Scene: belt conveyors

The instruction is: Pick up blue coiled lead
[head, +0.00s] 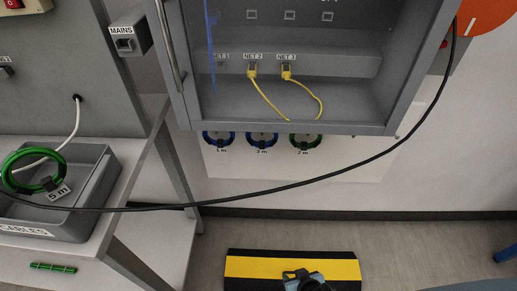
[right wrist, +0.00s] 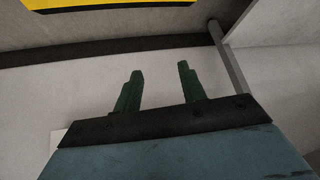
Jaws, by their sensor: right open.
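The left one (head: 219,139) is over a "1 m" label and the other (head: 262,140) over a "3 m" label. The cabinet's lower edge hides their tops. My right gripper (head: 297,275) is at the bottom of the head view, in front of the striped floor mat and well below the leads. In the right wrist view its two green fingers (right wrist: 160,75) are apart with nothing between them. My left gripper is not in view.
Another green coil (head: 35,187) lies in a grey tray (head: 95,200) at the left. A black cable (head: 330,176) sags across the view. The open cabinet (head: 290,127) overhangs the leads. A striped mat (head: 240,267) lies on the floor.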

